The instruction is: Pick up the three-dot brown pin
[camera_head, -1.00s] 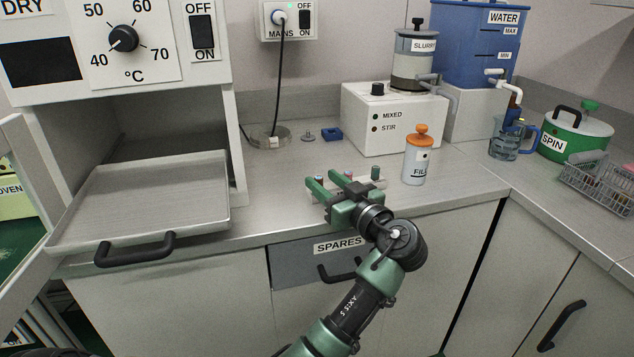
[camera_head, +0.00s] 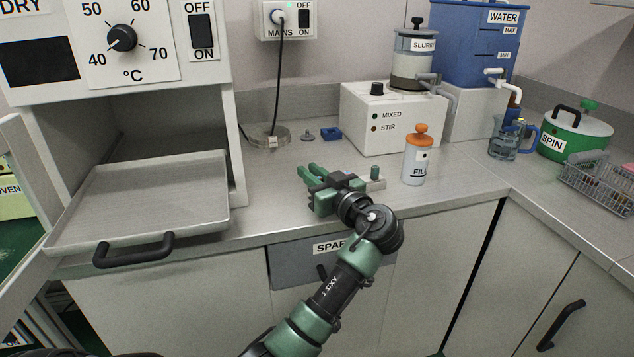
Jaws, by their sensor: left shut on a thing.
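No brown pin can be made out. My right gripper is not in view.
A white bottle with an orange cap (camera_head: 415,157) stands right of the holder. The oven's pulled-out tray (camera_head: 150,195) is at the left. Behind are a blue block (camera_head: 331,134), a small grey metal piece (camera_head: 307,136) and the stirrer box (camera_head: 392,117).

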